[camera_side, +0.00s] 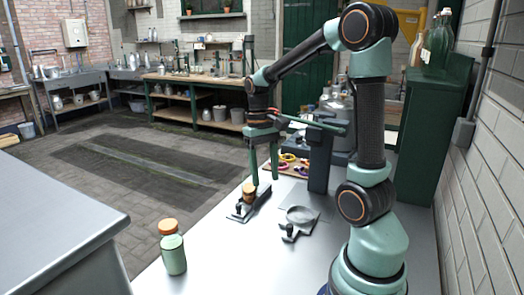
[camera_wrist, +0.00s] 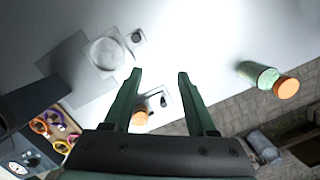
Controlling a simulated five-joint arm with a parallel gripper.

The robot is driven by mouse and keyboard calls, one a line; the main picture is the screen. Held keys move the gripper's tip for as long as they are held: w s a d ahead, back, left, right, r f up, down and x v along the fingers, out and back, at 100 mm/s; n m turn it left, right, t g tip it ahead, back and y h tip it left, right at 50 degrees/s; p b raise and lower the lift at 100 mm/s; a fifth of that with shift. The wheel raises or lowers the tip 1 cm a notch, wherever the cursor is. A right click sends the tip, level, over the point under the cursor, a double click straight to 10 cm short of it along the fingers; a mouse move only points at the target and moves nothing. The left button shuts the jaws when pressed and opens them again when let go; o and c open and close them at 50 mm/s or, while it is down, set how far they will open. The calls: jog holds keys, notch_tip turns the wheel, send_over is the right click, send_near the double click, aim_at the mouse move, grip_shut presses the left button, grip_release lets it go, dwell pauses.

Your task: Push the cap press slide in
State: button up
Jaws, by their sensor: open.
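A small metal plate with a dark knob and an orange-topped piece (camera_side: 249,191) stands on the bench in the side view; it looks like a cap press slide, though I cannot be sure. In the wrist view its orange top (camera_wrist: 140,118) shows partly behind my left finger, with the pale plate (camera_wrist: 166,98) to its right. My gripper (camera_side: 264,181) is open and empty, fingers pointing down, just above and beside this piece. In the wrist view the gap between my fingertips (camera_wrist: 159,73) is empty. I cannot tell whether a finger touches the piece.
A plate with a round dish (camera_side: 299,214) and a small knob lies to the right. A green bottle with an orange cap (camera_side: 173,247) stands front left. A dark post (camera_side: 320,160) and a tray with colored rings (camera_side: 291,165) stand behind. Bare bench lies between.

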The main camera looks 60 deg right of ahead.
jog(key=a+r+n+t+h, duration=0.1)
jog(key=a+r+n+t, duration=0.3)
jog(key=a, duration=0.8)
jog(key=shift+w+r+n+t, duration=0.35)
jog(key=shift+r+n+t, duration=0.05)
jog(key=shift+r+t, duration=0.3)
jog(key=m+g+y, duration=0.3)
jog(key=m+g, duration=0.4)
send_near(290, 225)
jog(key=x, duration=0.8)
jog(key=shift+f, duration=0.4)
